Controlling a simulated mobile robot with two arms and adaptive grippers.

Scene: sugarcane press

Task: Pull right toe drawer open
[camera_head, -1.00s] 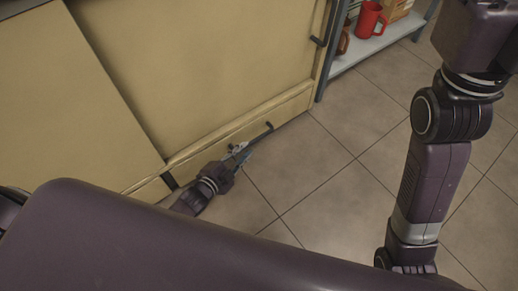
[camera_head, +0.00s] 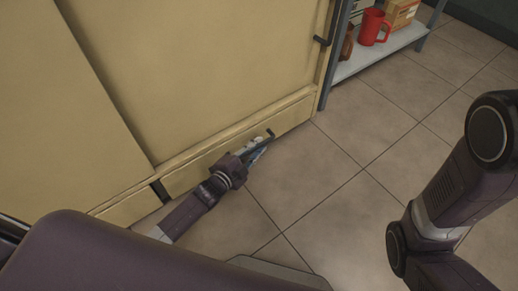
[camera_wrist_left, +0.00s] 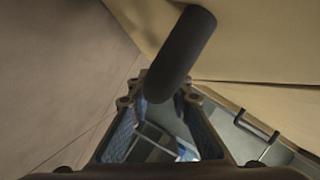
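The toe drawer (camera_head: 200,168) is a low, pale yellow front along the cabinet's foot, and it looks shut. Its dark bar handle (camera_head: 269,136) is at its right part. My left gripper (camera_head: 258,148) reaches in low along the drawer front and is at this handle. In the left wrist view, the dark bar (camera_wrist_left: 180,55) runs down towards the gap between my left fingertips (camera_wrist_left: 160,105). The fingers stand apart; whether they touch the bar is unclear. My right gripper is out of view; only links of that arm show at the right.
The cabinet door above has a dark handle (camera_head: 321,41). Tiled floor (camera_head: 335,180) in front of the drawer is clear.

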